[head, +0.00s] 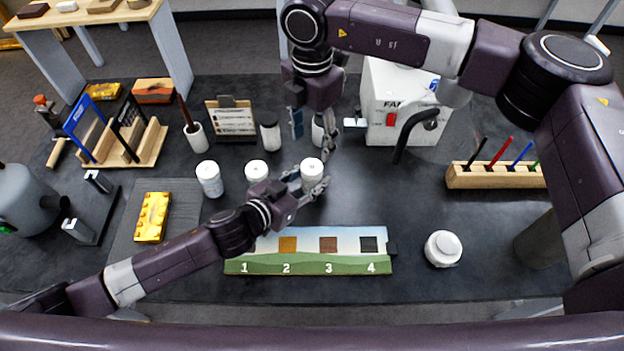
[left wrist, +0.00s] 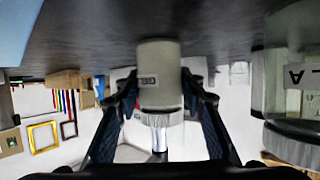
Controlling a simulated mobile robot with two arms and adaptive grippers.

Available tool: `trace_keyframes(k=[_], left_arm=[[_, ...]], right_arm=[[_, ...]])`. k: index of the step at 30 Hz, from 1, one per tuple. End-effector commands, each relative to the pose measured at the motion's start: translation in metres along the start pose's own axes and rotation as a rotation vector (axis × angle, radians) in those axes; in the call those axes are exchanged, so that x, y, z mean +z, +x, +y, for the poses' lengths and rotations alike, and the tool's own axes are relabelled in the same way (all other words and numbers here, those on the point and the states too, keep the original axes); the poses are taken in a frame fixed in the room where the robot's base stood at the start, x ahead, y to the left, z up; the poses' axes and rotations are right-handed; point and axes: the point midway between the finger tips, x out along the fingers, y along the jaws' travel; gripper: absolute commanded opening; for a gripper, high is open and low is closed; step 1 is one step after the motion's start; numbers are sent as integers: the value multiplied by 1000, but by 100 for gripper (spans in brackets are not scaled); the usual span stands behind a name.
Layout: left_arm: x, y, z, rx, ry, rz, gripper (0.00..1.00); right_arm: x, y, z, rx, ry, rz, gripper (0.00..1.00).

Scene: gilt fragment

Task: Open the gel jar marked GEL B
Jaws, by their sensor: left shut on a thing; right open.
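A white-lidded jar (head: 312,170) stands upright on the dark table, and my left gripper (head: 308,186) is shut around its body. In the left wrist view, which is upside down, this jar (left wrist: 158,58) sits between the fingers; its small dark label is too blurred to read surely. My right gripper (head: 312,136) is open and points down just behind and above the held jar, its fingers apart from the lid. Another jar (head: 256,171) stands just left of the held one; a big letter A shows on a jar (left wrist: 300,76) at the wrist view's right.
More jars stand at left (head: 209,180) and behind (head: 270,135); one is partly hidden behind my right fingers. A numbered swatch strip (head: 310,262) lies in front. A gold fragment (head: 151,217) rests on a mat at left.

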Motion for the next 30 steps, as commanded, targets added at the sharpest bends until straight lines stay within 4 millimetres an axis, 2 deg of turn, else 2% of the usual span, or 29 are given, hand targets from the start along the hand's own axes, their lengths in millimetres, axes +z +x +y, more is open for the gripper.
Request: trace_keyframes(k=[1, 3, 8, 20, 25, 30], left_arm=[[0, 0, 0, 0, 0, 0, 7], [0, 0, 0, 0, 0, 0, 0], [0, 0, 0, 0, 0, 0, 0], [0, 0, 0, 0, 0, 1, 0], [0, 0, 0, 0, 0, 1, 0], [0, 0, 0, 0, 0, 1, 0]], right_arm=[[0, 0, 0, 0, 0, 0, 52], [0, 0, 0, 0, 0, 0, 52], [0, 0, 0, 0, -14, 0, 52], [-1, 2, 0, -1, -369, 1, 52], [-1, 17, 0, -3, -396, 2, 52], [-1, 44, 0, -3, -394, 2, 52]])
